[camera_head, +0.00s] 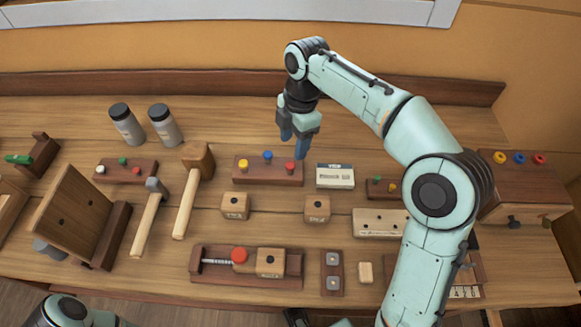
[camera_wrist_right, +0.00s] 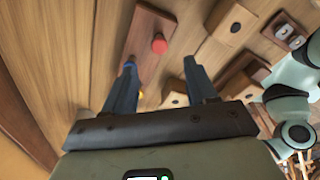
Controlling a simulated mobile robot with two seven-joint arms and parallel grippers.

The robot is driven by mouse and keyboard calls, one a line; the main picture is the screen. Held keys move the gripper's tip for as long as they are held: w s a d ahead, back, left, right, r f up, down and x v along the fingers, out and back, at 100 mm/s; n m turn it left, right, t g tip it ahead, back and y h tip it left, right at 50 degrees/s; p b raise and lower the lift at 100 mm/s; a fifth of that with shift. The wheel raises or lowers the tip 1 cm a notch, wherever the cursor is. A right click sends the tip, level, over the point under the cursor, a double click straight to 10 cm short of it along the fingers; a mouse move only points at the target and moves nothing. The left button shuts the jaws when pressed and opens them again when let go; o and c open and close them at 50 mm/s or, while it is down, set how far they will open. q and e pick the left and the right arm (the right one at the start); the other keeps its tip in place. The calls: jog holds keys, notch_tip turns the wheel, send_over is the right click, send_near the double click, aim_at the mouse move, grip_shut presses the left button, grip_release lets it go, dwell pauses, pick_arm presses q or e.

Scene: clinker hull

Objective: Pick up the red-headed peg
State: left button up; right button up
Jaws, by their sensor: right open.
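A red-headed peg (camera_head: 290,167) stands at the right end of a wooden block (camera_head: 270,179), in a row with a yellow-headed peg (camera_head: 243,164) and a blue-headed peg (camera_head: 268,156). My right gripper (camera_head: 293,146) is open and empty, pointing down just above and behind the red head. In the right wrist view the red head (camera_wrist_right: 159,44) shows beyond the fingertips, between the lines of the two open fingers (camera_wrist_right: 160,68), apart from both. The left finger partly covers the blue head.
A white labelled box (camera_head: 335,176) stands close to the right of the block. Two wooden cubes (camera_head: 235,205) (camera_head: 316,208) lie in front. A mallet (camera_head: 191,190) is at left. A small block (camera_head: 127,171) and a chest (camera_head: 520,183) also carry coloured heads.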

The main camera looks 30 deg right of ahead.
aim_at(290, 165)
jog(key=f, duration=0.3)
jog(key=f+b, duration=0.1)
jog(key=f, duration=0.2)
jog(key=a+f, duration=0.1)
jog(key=f, duration=0.2)
jog(key=shift+f+b, duration=0.1)
jog(key=shift+b, duration=0.2)
grip_shut()
